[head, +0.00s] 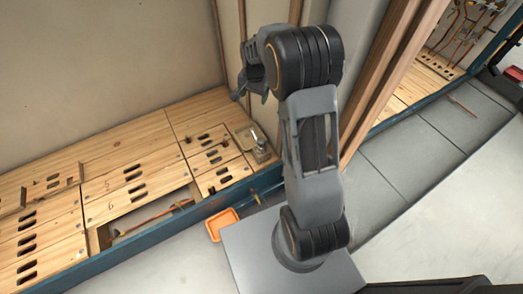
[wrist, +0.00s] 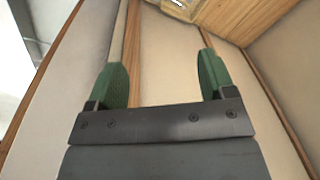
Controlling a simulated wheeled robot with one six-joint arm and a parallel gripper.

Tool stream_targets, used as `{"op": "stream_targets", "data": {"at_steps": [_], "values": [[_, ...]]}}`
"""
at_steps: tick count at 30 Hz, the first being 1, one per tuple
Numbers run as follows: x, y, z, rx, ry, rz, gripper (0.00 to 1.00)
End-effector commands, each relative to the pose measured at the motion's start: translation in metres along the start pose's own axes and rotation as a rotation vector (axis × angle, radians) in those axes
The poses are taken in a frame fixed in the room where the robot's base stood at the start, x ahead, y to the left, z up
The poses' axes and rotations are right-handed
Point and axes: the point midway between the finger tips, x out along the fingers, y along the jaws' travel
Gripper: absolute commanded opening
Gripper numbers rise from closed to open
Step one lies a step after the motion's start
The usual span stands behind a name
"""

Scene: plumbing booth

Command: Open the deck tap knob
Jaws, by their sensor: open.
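A small grey metal fitting (head: 262,147), which looks like the deck tap, stands at the right end of the wooden deck (head: 130,150), beside a shallow pale basin (head: 246,132). Its knob is too small to make out. My gripper (head: 240,93) is raised in front of the wall, above and a little left of the fitting, and apart from it. In the wrist view my gripper (wrist: 163,62) has its two green fingers spread with nothing between them. The tap is not recognisable in the wrist view.
An orange tray (head: 222,224) lies on the floor by the deck's blue front edge (head: 170,226). An opening in the deck (head: 150,215) shows pipework. Wooden posts (head: 385,75) stand right of my arm. The wall (head: 100,50) behind the deck is bare.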

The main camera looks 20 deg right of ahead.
Motion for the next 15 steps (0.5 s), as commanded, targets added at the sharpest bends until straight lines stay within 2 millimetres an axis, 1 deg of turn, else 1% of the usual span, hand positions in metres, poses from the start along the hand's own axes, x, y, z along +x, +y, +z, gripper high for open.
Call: {"op": "stream_targets", "data": {"at_steps": [1,2,3,5,6,9,10,12,15], "values": [[0.054,0.0,-0.011,0.062,-0.017,0.017,0.76],[0.074,0.0,-0.018,0.099,-0.023,0.023,0.76],[0.1,0.0,-0.025,0.146,-0.031,0.032,0.76],[0.135,0.001,-0.034,0.209,-0.04,0.044,0.76],[0.157,0.002,-0.039,0.247,-0.045,0.051,0.76],[0.202,0.006,-0.048,0.327,-0.055,0.066,0.76],[0.212,0.007,-0.05,0.347,-0.058,0.07,0.76],[0.234,0.01,-0.054,0.384,-0.062,0.078,0.76],[0.253,0.013,-0.056,0.42,-0.066,0.084,0.76]]}}
